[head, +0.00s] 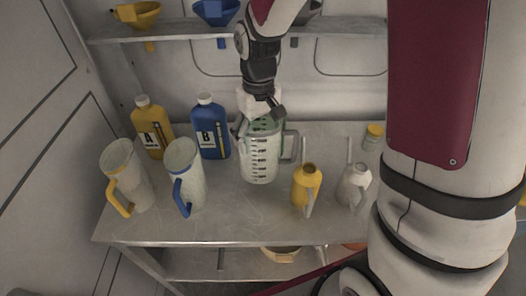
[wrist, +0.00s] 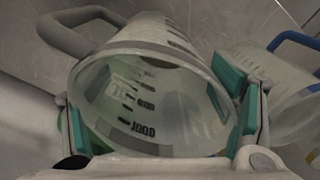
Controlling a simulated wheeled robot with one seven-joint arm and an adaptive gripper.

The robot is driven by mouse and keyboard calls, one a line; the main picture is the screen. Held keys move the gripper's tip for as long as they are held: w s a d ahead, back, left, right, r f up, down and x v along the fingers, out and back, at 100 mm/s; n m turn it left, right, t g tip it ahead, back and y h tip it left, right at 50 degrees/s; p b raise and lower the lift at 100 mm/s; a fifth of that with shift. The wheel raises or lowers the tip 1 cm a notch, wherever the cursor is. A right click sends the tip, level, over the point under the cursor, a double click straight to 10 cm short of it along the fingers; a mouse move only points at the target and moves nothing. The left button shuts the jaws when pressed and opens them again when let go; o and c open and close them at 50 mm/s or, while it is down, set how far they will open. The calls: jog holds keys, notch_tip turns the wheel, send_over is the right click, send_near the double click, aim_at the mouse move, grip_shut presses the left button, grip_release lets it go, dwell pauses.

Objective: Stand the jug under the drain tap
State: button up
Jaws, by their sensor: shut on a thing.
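A clear graduated jug (head: 261,160) with a grey handle stands upright at the middle of the metal bench. My gripper (head: 262,118) is shut on its upper part from above. In the wrist view the jug (wrist: 150,85) fills the space between the teal finger pads, with its mouth facing the camera and its scale readable. The handle (wrist: 75,30) is at upper left there. I cannot tell whether the jug's base touches the bench. I cannot make out a drain tap in either view.
On the bench (head: 240,222) stand a yellow-handled jug (head: 128,170), a blue-handled jug (head: 188,178), yellow bottle A (head: 152,130), blue bottle B (head: 211,130), a yellow can (head: 305,187) and a pale can (head: 352,185). Funnels sit on the shelf (head: 180,30) above. The front middle is clear.

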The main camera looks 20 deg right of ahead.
jog(key=shift+f+p, duration=0.35)
jog(key=shift+f, duration=2.35)
jog(key=o, duration=2)
jog(key=shift+f, duration=0.15)
jog(key=shift+c, duration=0.2)
